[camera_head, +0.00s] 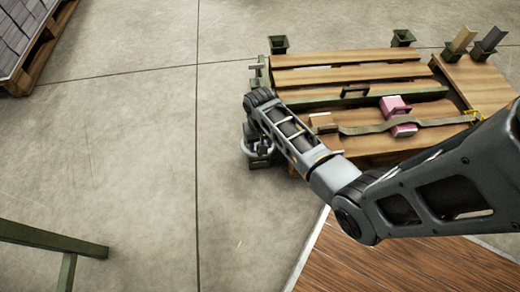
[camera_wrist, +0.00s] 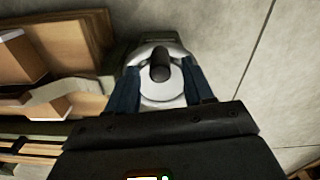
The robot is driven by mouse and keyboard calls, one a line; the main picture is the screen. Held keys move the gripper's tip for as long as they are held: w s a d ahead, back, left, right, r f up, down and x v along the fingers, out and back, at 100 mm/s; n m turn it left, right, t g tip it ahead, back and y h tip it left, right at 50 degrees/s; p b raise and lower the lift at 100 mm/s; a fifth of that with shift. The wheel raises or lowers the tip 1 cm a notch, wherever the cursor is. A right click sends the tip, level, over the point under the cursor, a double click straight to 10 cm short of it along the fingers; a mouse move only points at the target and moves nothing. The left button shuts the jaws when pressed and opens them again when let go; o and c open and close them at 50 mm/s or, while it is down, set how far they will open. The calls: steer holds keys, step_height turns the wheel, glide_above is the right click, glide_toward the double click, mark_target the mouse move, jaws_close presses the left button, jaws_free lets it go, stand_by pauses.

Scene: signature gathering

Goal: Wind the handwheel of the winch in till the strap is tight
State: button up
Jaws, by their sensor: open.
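The winch handwheel (camera_head: 251,148) is a pale disc at the near left corner of the wooden pallet. In the wrist view the handwheel (camera_wrist: 163,97) has an upright dark knob (camera_wrist: 160,66). My gripper (camera_wrist: 159,75) is open, its two blue fingers on either side of the knob; I cannot tell whether they touch it. In the head view my arm partly hides the wheel. The brown strap (camera_head: 371,129) runs across the pallet from a wooden block near the wheel, past a pink object (camera_head: 396,107). The strap looks wavy, not straight.
The pallet (camera_head: 345,75) has green corner sockets and a green bar with a handle. Upright posts (camera_head: 464,40) stand at the far right. Another loaded pallet (camera_head: 38,45) is at upper left, a green rail (camera_head: 48,237) at lower left. The concrete floor between is clear.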

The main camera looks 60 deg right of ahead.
steer(key=shift+f+b, duration=0.4)
steer(key=shift+f, duration=0.85)
steer(key=shift+c, duration=0.5)
jaws_close()
